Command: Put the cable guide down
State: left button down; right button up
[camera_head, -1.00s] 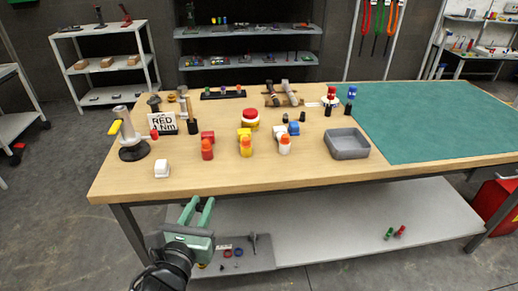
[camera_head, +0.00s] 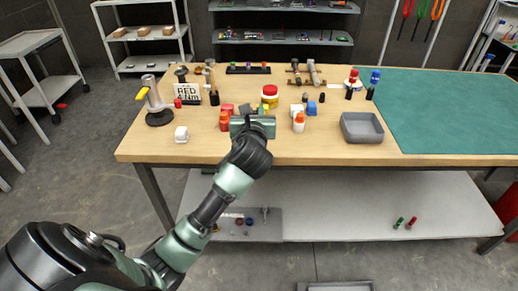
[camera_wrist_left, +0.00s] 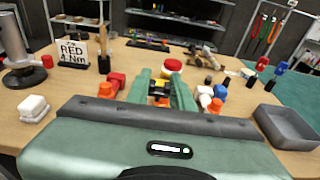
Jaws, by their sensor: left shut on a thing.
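My left gripper (camera_head: 254,118) is over the middle of the wooden bench, among small bottles and blocks. In the left wrist view its two green fingers (camera_wrist_left: 160,94) are shut on a small yellow thing (camera_wrist_left: 158,87) with black parts. The fingers hide much of it, and I cannot tell whether it touches the bench. I cannot make out for sure which thing is the cable guide. My right gripper is not in view.
A white block (camera_head: 181,134) lies front left, a grey tray (camera_head: 362,127) right. The green mat (camera_head: 450,115) has free room.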

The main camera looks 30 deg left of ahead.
pick_arm(q)
notch_tip(320, 180, down, 8)
jog(key=shift+f+b, duration=0.25)
jog(key=shift+b, duration=0.35)
jog(key=shift+f, duration=0.6)
jog(key=shift+f+b, duration=0.55)
jog(key=shift+f, duration=1.45)
jog(key=shift+f, duration=0.1)
jog(key=c, duration=1.2)
grip_release()
jog(key=shift+c, duration=0.2)
jog(key=v, duration=1.2)
